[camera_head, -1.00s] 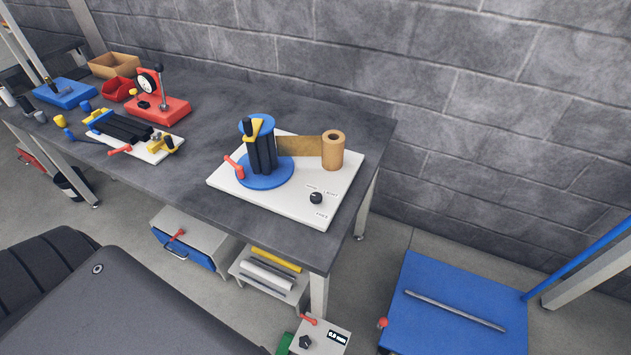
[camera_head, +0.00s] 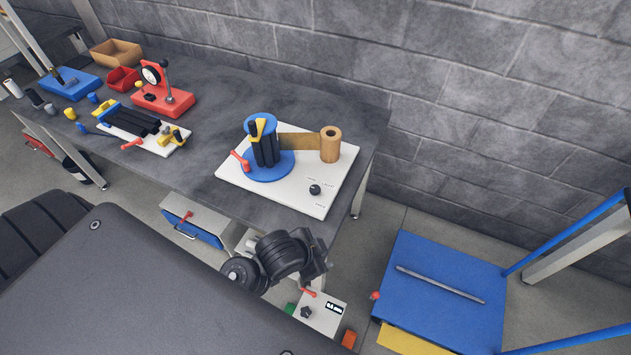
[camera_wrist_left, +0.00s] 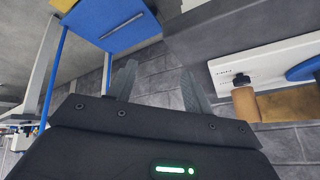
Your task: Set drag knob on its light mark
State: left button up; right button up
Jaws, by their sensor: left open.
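The drag knob (camera_head: 315,189) is a small black knob on the white base plate (camera_head: 285,194) of the strip feed unit, near its front right corner. Small print lies around it, too small to read now. The knob also shows in the left wrist view (camera_wrist_left: 240,80), beside the brown roll.
The blue reel (camera_head: 268,165) and brown roll (camera_head: 330,146) stand behind the knob, joined by a brown strip. A red gauge stand (camera_head: 165,98) and a roller fixture (camera_head: 140,125) sit further left. A blue platform (camera_head: 440,290) stands right of the bench.

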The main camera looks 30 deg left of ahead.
pick_arm(q)
jog(key=w+d+r+m+t+h, duration=0.1)
jog(key=w+d+r+m+h, duration=0.35)
jog(key=w+d+m, duration=0.5)
notch_tip(320, 180, up, 5)
jog(key=m+g+y, duration=0.7)
jog(key=m, duration=1.1)
send_over(315, 188)
notch_tip(315, 188, down, 11)
pick_arm(e)
jog(key=shift+d+r, duration=0.15)
jog(key=shift+d, duration=0.1)
pick_arm(q)
jog(key=shift+c, duration=0.4)
pick_arm(e)
jog(key=shift+a, duration=0.15)
